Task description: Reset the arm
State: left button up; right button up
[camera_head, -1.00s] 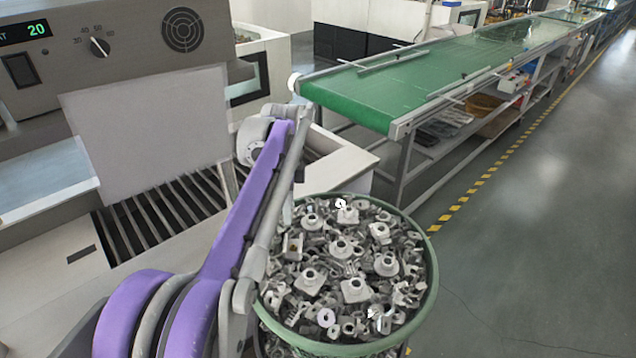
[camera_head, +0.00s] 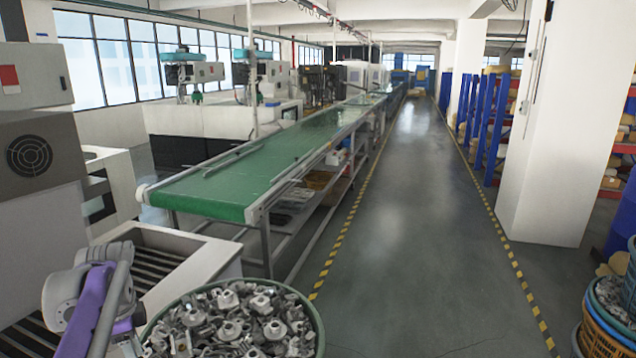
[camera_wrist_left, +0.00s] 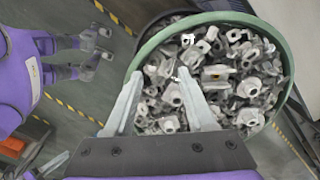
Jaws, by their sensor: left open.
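My left arm (camera_head: 92,300) shows at the lower left of the head view, beside the round green-rimmed basket (camera_head: 318,325) of grey metal parts. My left gripper (camera_wrist_left: 160,74) shows in the left wrist view, its two pale fingers apart and nothing between them. It is in front of the basket (camera_wrist_left: 285,50), and whether it touches the parts cannot be told. What looks like my right gripper (camera_wrist_left: 94,50) is at the upper left of the left wrist view, clear of the basket. Its jaws are too small to read.
A green conveyor (camera_head: 240,175) runs away behind the basket. A grey machine with a slatted chute (camera_head: 160,262) stands at the left. The floor aisle (camera_head: 400,230) is clear between yellow-black lines. A white pillar (camera_head: 560,120) and more baskets (camera_head: 605,315) are at the right.

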pick_arm(q)
jog(key=s+d+f+n+t, duration=0.2)
jog(key=s+d+f+n, duration=0.4)
jog(key=s+d, duration=0.3)
jog(key=s+d+f+n+t, duration=0.3)
jog(key=s+d+f+n, duration=0.3)
jog(key=s+d, duration=0.3)
jog(key=shift+s+d+f+t, duration=0.35)
jog(key=shift+d+f, duration=0.2)
jog(key=shift+d, duration=0.45)
jog(key=shift+c, duration=0.5)
